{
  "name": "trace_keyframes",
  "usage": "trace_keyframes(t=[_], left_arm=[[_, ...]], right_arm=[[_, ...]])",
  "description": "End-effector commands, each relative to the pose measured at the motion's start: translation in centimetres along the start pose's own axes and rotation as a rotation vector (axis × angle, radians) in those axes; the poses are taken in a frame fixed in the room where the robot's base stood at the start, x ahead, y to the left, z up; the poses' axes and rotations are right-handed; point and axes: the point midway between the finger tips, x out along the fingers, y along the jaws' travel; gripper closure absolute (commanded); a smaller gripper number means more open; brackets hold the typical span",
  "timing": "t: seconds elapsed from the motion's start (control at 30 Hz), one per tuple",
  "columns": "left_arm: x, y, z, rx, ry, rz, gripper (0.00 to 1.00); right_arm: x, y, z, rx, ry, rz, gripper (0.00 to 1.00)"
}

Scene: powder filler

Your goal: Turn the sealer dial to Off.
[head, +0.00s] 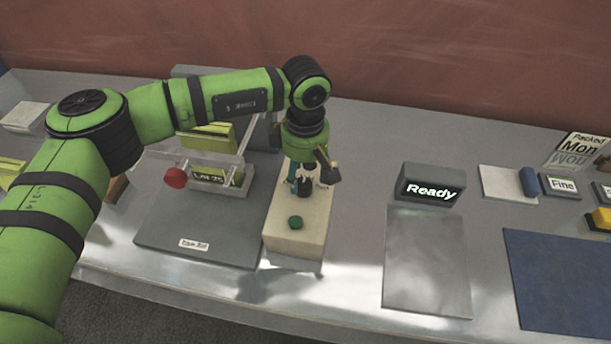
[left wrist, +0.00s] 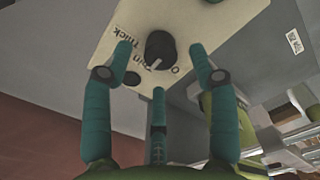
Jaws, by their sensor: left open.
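The sealer is a cream box (head: 283,232) with a black dial (left wrist: 160,46) and a green button (head: 295,222) on top. In the left wrist view the labels Thick, Thin and an O, its rest hidden, ring the dial. The dial's white mark points near the end of Thin, on the side towards the O. My left gripper (head: 306,184) points down over the dial. Its teal fingers are open, one on each side of the dial in the left wrist view (left wrist: 161,58), a third below. I cannot see contact. My right gripper is out of view.
Left of the sealer stands a grey sealing press (head: 178,233) with a red knob (head: 174,178) and a Lot label. To the right are a Ready display (head: 431,187), a grey pad (head: 428,260) and a blue mat (head: 560,280). The bench between sealer and display is clear.

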Motion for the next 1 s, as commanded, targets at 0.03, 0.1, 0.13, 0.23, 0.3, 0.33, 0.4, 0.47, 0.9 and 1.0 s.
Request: trace_keyframes(t=[0.03, 0.1, 0.13, 0.23, 0.3, 0.33, 0.4, 0.47, 0.9, 1.0], left_arm=[[0.4, -0.1, 0.1, -0.001, -0.003, -0.003, 0.41], [1.5, -0.1, 0.1, -0.001, -0.002, -0.002, 0.41], [1.9, -0.1, 0.1, -0.001, -0.003, -0.003, 0.41], [3.0, 0.0, 0.1, 0.000, -0.004, -0.001, 0.41], [3.5, 0.0, 0.1, 0.001, -0.003, 0.000, 0.41], [3.6, 0.0, 0.2, 0.001, -0.004, 0.001, 0.41], [3.8, 0.0, 0.2, 0.001, -0.004, 0.002, 0.41], [3.8, 0.0, 0.2, 0.001, -0.004, 0.002, 0.41], [3.9, 0.0, 0.3, 0.001, -0.007, 0.000, 0.95], [4.0, -0.1, 0.3, -0.005, -0.008, -0.001, 0.95]], right_arm=[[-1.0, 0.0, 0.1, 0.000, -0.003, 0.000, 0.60], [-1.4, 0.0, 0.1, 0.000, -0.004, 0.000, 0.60], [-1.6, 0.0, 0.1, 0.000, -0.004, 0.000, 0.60], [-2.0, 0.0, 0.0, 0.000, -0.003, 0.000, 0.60], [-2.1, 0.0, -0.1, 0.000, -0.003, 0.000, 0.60], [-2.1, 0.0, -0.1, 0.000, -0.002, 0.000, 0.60], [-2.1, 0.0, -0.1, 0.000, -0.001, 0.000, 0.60], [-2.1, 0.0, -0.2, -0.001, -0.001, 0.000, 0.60], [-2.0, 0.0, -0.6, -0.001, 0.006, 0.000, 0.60], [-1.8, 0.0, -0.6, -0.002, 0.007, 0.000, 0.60]])
